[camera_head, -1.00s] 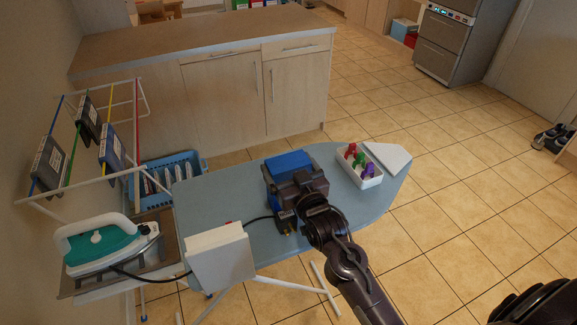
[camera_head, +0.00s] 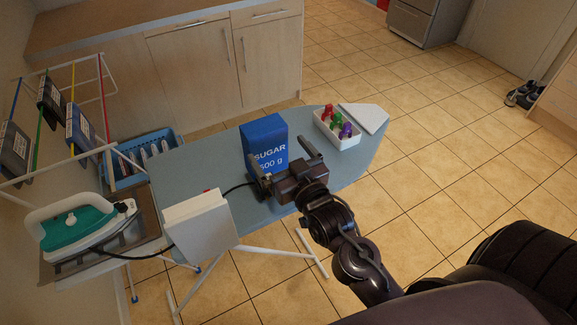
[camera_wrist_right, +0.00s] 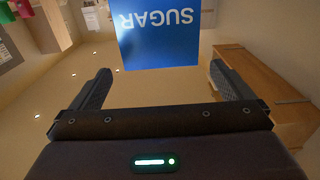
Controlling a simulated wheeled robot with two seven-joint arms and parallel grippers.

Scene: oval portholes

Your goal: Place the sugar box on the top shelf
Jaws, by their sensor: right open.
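The sugar box (camera_head: 264,140) is blue with white lettering and stands upright on the grey-blue ironing board (camera_head: 205,160). My right gripper (camera_head: 281,162) is open, on the near side of the box, with a finger toward each side of its lower part. In the right wrist view the box (camera_wrist_right: 157,35) is ahead of the open fingers (camera_wrist_right: 161,72), and the space between the fingertips is empty. Contact is not visible. I cannot make out the top shelf in these frames. My left gripper is not in view.
A white tray of coloured pegs (camera_head: 340,138) is right of the box. A white box-shaped thing (camera_head: 198,222) and an iron (camera_head: 80,220) with a cord are at the left. Open tiled floor lies right.

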